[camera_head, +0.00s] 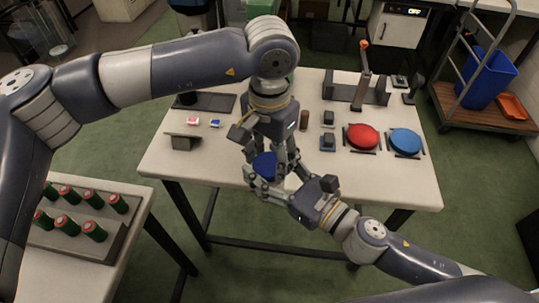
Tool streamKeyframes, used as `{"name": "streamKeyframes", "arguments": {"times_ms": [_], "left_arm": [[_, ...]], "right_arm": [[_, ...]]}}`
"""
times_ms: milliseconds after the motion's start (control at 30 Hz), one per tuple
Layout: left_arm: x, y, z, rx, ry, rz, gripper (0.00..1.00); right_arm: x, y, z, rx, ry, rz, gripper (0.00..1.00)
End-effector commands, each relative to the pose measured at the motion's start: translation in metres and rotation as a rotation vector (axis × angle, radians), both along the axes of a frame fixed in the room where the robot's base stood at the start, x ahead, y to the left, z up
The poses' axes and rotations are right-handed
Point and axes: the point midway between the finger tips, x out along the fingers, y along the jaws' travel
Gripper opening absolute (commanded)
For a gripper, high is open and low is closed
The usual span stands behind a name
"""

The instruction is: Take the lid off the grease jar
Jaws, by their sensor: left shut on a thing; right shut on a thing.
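The grease jar (265,165) shows as a dark blue round shape near the front edge of the white table, mostly hidden by my grippers. My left gripper (280,163) reaches down from above and is shut at the jar's top, where the lid is. My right gripper (272,188) comes in from the front right, low at the jar's side, and is shut on its body. The seam between lid and jar is hidden, so I cannot tell whether they are apart.
On the white table (390,190) stand a red disc (362,137) and a blue disc (405,141) in holders, a lever fixture (362,80) and small dark blocks. A side table at left holds several green-and-red cylinders (93,230). The table's front right is clear.

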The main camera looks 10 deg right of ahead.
Motion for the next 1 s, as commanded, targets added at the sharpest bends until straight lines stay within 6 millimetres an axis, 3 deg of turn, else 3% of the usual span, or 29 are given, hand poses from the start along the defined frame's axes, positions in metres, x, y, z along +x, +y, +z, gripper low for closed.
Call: {"name": "streamKeyframes", "arguments": {"times_ms": [333, 367, 433, 467, 833, 1000], "left_arm": [[-0.003, -0.002, -0.001, -0.003, 0.006, 0.049, 0.24], [-0.003, -0.002, -0.001, -0.003, 0.006, 0.048, 0.55], [-0.003, -0.002, -0.001, -0.003, 0.006, 0.048, 0.71], [-0.003, -0.002, -0.001, -0.003, 0.006, 0.048, 0.73], [-0.001, -0.001, 0.002, -0.002, 0.002, 0.051, 0.73], [0.0, -0.001, 0.019, -0.002, 0.0, 0.051, 0.73]], "right_arm": [[0.001, 0.0, 0.003, 0.002, -0.006, 0.0, 0.0], [0.001, 0.0, 0.003, 0.002, -0.006, 0.0, 0.0], [0.001, 0.0, 0.003, 0.002, -0.006, 0.0, 0.0], [0.001, 0.0, 0.003, 0.002, -0.006, 0.0, 0.0], [0.0, 0.0, 0.002, 0.002, -0.004, 0.0, 0.0], [0.0, 0.0, 0.002, 0.001, -0.003, 0.0, 0.0]]}}
